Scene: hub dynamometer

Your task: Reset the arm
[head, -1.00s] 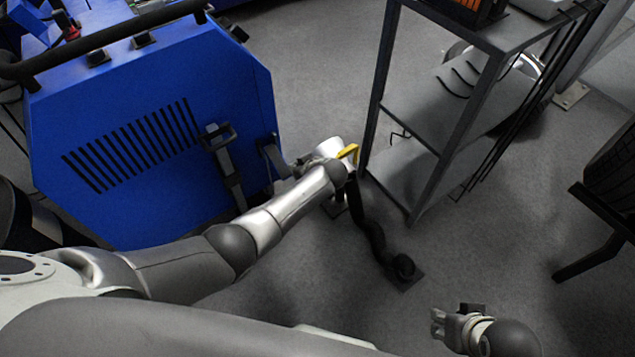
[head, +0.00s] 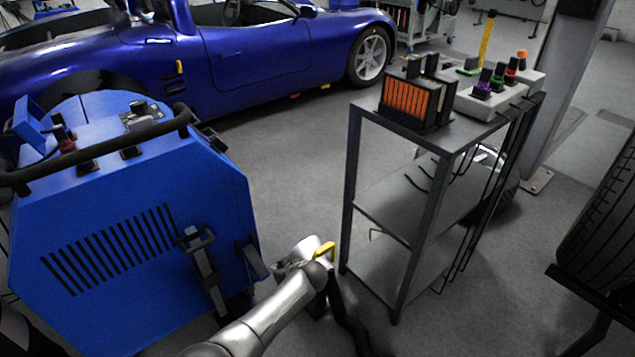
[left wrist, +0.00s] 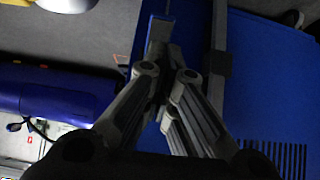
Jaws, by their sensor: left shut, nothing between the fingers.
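My left arm reaches forward from the bottom of the head view, low between the blue machine (head: 150,260) and the metal rack (head: 418,270). The left gripper shows in the left wrist view (left wrist: 160,65), its fingers drawn together with nothing held between them. Its fingertips are close to the blue machine's panel (left wrist: 265,90); whether they touch it I cannot tell. In the head view the fingers are mostly hidden by the wrist. My right gripper is outside both current views.
The rack carries an orange-fronted box (head: 408,103) and a grey box with coloured connectors (head: 490,95). A blue car (head: 270,60) stands behind. A tyre on a stand (head: 600,210) is at the right. Grey floor (head: 300,150) is open between car and rack.

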